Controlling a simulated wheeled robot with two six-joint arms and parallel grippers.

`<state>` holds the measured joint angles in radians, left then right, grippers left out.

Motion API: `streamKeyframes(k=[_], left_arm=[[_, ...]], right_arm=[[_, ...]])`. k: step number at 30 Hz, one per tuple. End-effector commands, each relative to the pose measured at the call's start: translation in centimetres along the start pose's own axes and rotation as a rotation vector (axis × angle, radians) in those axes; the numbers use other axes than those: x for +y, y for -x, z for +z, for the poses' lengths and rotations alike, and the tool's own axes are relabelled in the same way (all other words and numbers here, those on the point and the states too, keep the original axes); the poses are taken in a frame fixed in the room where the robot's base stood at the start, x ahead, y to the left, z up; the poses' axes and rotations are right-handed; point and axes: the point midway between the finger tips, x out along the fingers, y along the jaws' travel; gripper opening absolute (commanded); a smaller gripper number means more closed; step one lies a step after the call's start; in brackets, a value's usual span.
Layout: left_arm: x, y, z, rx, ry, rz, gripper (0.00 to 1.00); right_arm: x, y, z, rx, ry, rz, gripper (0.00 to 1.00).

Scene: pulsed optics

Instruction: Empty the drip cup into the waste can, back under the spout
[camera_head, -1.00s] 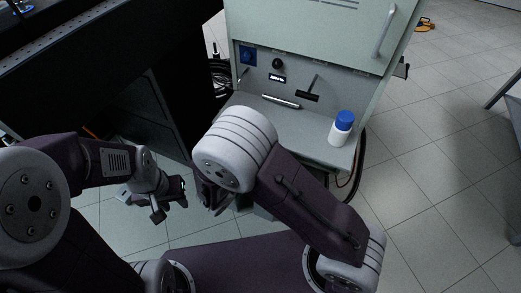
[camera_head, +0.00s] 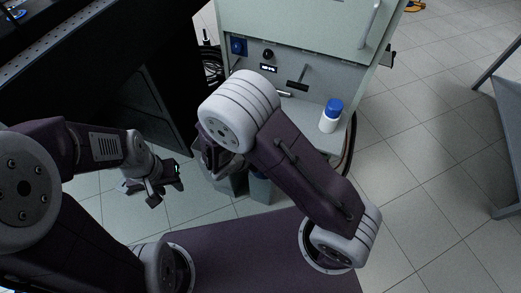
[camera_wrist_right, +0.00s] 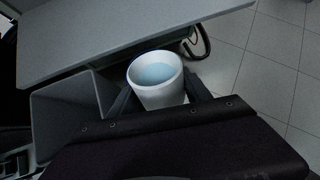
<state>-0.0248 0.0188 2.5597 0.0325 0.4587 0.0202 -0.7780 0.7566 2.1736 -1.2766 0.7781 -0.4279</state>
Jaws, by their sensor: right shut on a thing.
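The white drip cup (camera_wrist_right: 160,97) is upright or nearly so in the right wrist view, with pale bluish liquid inside. My right gripper (camera_wrist_right: 162,92) is shut around it, a dark finger on each side. In the head view my right arm hides the cup. A grey open-topped bin, likely the waste can (camera_wrist_right: 62,118), stands left of the cup in the wrist view; the cup is not over its opening there. In the head view grey bins (camera_head: 260,188) show low in front of the cabinet. My left gripper (camera_head: 165,192) is open and empty. I cannot make out the spout clearly.
The pale cabinet (camera_head: 300,30) has a recess with a knob and a black T-shaped handle. A white bottle with a blue cap (camera_head: 331,116) stands on its shelf (camera_head: 309,113). A hose hangs at the shelf's right side. A dark bench (camera_head: 110,70) is at left.

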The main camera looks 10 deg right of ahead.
Motion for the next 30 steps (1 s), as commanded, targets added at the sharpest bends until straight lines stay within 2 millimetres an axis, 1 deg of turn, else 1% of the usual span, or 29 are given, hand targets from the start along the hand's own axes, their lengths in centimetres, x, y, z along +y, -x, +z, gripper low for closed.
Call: streamKeyframes(k=[6, 8, 10, 12, 15, 18, 26, 28, 30], left_arm=[[0.0, -0.1, 0.0, -0.001, 0.0, 0.0, 0.36], [0.0, 0.6, 0.0, -0.001, 0.0, 0.0, 0.36], [0.0, 2.2, -0.2, -0.001, 0.0, 0.0, 0.36], [0.1, 3.6, -0.3, -0.001, 0.0, 0.0, 0.36], [0.1, 4.9, -0.5, 0.0, 0.0, 0.0, 0.36], [0.1, 5.4, -0.6, 0.0, 0.0, 0.0, 0.36], [0.1, 5.1, -0.5, -0.001, 0.0, 0.0, 0.36], [0.1, 5.7, -0.6, -0.001, 0.0, 0.0, 0.36], [0.1, 7.2, -0.7, -0.001, 0.0, 0.0, 0.36]], right_arm=[[0.0, 0.0, -0.1, -0.001, 0.001, 0.0, 0.0], [-0.1, 0.2, 0.2, 0.012, 0.003, -0.002, 0.0], [-0.2, 0.7, 0.6, 0.05, 0.009, -0.007, 0.0], [-0.2, 0.9, 0.7, 0.098, 0.018, -0.01, 0.0], [-0.2, 0.9, 0.5, 0.153, 0.029, -0.016, 0.0], [-0.2, 0.7, 0.2, 0.187, 0.034, -0.016, 0.0], [-0.1, 0.4, -0.1, 0.194, 0.037, -0.015, 0.0], [-0.1, 0.7, 0.1, 0.203, 0.039, -0.017, 0.0], [-0.2, 1.0, 0.5, 0.232, 0.043, -0.022, 0.0]])
